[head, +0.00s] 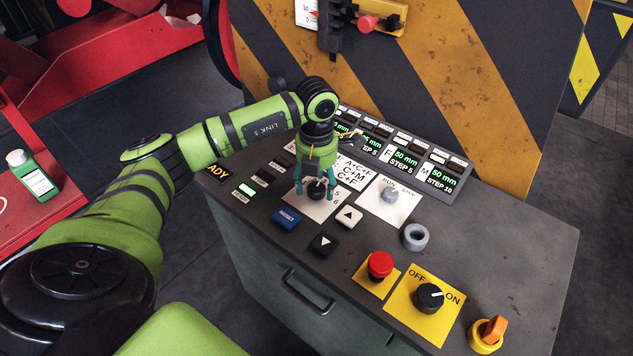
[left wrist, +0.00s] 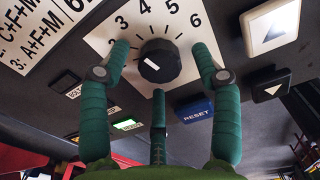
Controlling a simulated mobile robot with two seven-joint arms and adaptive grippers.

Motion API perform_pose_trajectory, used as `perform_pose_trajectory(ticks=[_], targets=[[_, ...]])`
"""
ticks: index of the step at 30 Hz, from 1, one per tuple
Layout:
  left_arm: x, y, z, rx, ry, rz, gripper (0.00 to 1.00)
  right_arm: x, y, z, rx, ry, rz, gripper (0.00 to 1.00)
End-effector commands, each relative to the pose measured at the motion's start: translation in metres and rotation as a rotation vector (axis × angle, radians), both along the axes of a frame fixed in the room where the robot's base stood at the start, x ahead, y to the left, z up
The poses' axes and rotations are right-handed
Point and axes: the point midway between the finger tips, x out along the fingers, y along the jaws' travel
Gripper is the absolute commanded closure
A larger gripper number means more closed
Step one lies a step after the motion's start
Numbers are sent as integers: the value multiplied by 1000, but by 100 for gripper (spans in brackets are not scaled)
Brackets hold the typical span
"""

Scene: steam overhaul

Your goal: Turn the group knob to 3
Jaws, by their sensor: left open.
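The group knob (left wrist: 160,60) is a round black knob on a white dial plate (left wrist: 100,41). In the left wrist view the numbers 3, 4, 5 and 6 show around its upper side, and lower numbers are partly hidden by a finger. Its white pointer mark lies low and left of centre, away from the 3. My left gripper (left wrist: 160,85) has green fingers spread open around the knob, with visible gaps. In the head view the gripper (head: 317,190) points down over the knob (head: 316,188). My right gripper is not in view.
Near the knob are a blue RESET button (head: 287,218), a black arrow button (head: 323,243), a white arrow button (head: 349,216) and a grey RUN/STEP knob (head: 390,194). A red button (head: 380,265) and black OFF/ON knob (head: 429,298) sit further right. A striped panel rises behind.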

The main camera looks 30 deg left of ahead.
Motion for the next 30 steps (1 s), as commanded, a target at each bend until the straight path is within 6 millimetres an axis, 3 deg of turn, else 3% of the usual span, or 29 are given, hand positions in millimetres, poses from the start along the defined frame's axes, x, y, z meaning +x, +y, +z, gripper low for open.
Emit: perform_pose_trajectory(ticks=[16,21,30], targets=[[1,0,101,-2,-6,0,36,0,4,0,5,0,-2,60],[1,0,115,0,-3,0,36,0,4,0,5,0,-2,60],[0,0,118,0,-1,0,36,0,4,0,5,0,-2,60]])
